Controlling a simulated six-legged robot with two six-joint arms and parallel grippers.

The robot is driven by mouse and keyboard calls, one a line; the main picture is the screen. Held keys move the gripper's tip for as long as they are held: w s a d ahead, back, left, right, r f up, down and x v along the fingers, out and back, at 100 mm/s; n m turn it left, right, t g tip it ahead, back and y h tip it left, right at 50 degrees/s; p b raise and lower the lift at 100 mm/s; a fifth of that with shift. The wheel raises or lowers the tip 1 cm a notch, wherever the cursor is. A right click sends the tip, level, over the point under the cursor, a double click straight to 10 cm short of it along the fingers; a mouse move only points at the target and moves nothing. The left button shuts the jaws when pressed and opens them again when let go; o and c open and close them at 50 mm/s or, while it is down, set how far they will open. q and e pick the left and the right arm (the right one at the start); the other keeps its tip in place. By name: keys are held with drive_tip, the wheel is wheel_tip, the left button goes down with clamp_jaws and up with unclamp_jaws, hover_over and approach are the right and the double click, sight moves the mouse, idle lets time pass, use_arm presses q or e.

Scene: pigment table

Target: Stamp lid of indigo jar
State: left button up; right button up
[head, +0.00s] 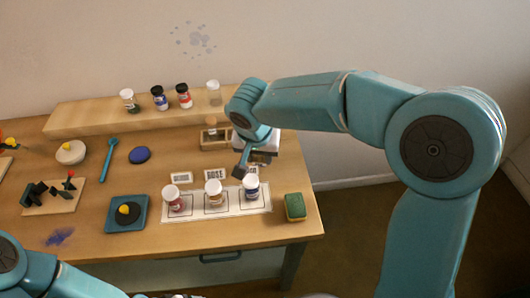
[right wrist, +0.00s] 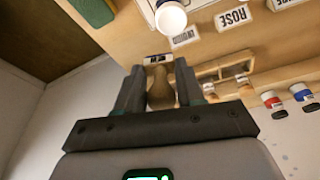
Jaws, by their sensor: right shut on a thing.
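The indigo jar (head: 251,190), white-lidded with a blue band, stands upright at the right end of a white mat (head: 233,208); its plain lid (right wrist: 170,18) shows in the right wrist view. My right gripper (head: 241,168) is just behind and left of it, apart from it in the wrist view. There the right gripper (right wrist: 159,76) is shut on a stamp with a brown handle (right wrist: 160,92).
Label cards, one a ROSE card (head: 214,171), lie behind. A green sponge (head: 295,207) is at the right edge. A wooden holder (head: 214,144) stands behind. Several jars line the raised shelf (head: 75,122).

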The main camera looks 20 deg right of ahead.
drive_tip(key=shift+s+a+r+n, duration=0.25)
drive_tip(key=shift+a+r+n, duration=0.05)
drive_tip(key=shift+a+r, duration=0.65)
drive_tip(key=shift+a, duration=0.1)
drive_tip(key=shift+a+f+b, duration=0.35)
drive_tip(key=shift+f+b, duration=0.1)
drive_tip(key=shift+f, duration=0.1)
use_arm(q)
drive_tip(key=shift+a+b+x, duration=0.2)
drive_tip(key=shift+b+x, duration=0.6)
drive_tip(key=shift+x, duration=0.2)
drive_tip(key=shift+a+b+x, duration=0.2)
drive_tip(key=shift+b+x, duration=0.55)
drive_tip(key=shift+x, duration=0.2)
use_arm(e)
hover_over(251, 179)
drive_tip(key=shift+s+a+f, duration=0.1)
drive_tip(key=shift+s+f, duration=0.05)
drive_tip(key=shift+f, duration=1.05)
drive_tip(key=shift+s+a+f, duration=0.1)
drive_tip(key=shift+s+f, duration=0.05)
drive_tip(key=shift+f, duration=1.05)
use_arm(q)
drive_tip(key=shift+s+f, duration=0.1)
drive_tip(key=shift+f, duration=0.05)
drive_tip(key=shift+f+b, duration=0.6)
use_arm(e)
drive_tip(key=shift+f, duration=0.55)
